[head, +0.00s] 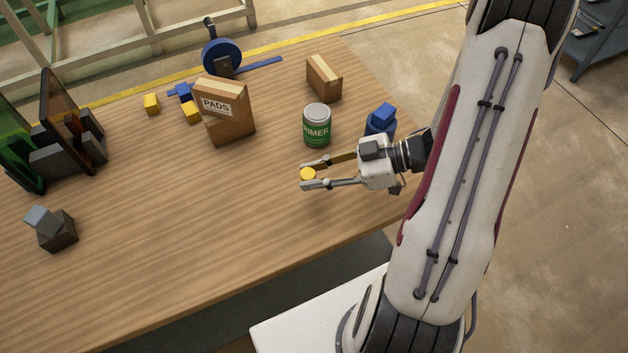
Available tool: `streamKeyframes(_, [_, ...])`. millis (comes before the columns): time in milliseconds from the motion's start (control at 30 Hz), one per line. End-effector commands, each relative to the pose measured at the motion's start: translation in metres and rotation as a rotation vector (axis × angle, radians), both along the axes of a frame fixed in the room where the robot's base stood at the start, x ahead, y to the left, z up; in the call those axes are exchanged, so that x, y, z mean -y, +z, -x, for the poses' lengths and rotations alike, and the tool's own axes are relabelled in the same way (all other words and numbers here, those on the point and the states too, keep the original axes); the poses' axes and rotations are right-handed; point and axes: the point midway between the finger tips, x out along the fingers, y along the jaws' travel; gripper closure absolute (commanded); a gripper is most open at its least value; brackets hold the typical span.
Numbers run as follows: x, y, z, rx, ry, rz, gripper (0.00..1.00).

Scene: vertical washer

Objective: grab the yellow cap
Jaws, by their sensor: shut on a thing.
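The yellow cap (307,174) is a small round yellow piece near the right part of the wooden table. My gripper (308,175) reaches in from the right and is shut on the yellow cap, with one finger on its far side and one on its near side. I cannot tell whether the cap touches the table or is held just above it.
A green primer can (317,126) stands just behind my gripper. A blue object (380,121) stands close to my wrist. Cardboard boxes (228,112) (323,78) and yellow blocks (152,104) stand farther back. The table's (200,220) front middle is clear.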

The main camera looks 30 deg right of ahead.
Motion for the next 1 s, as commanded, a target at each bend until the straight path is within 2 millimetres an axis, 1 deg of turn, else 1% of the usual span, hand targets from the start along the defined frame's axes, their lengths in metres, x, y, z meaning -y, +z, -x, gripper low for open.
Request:
streamKeyframes(33, [0.0,0.006,0.0,0.003,0.001,0.003,0.99])
streamKeyframes(200, [0.0,0.021,0.0,0.002,0.0,0.001,0.99])
streamKeyframes(400, [0.0,0.031,0.0,0.001,0.0,0.0,0.99])
streamKeyframes(600, [0.0,0.034,0.0,0.0,0.0,-0.001,0.99])
streamKeyframes(1000, [0.0,0.034,0.0,0.0,0.0,-0.001,0.99])
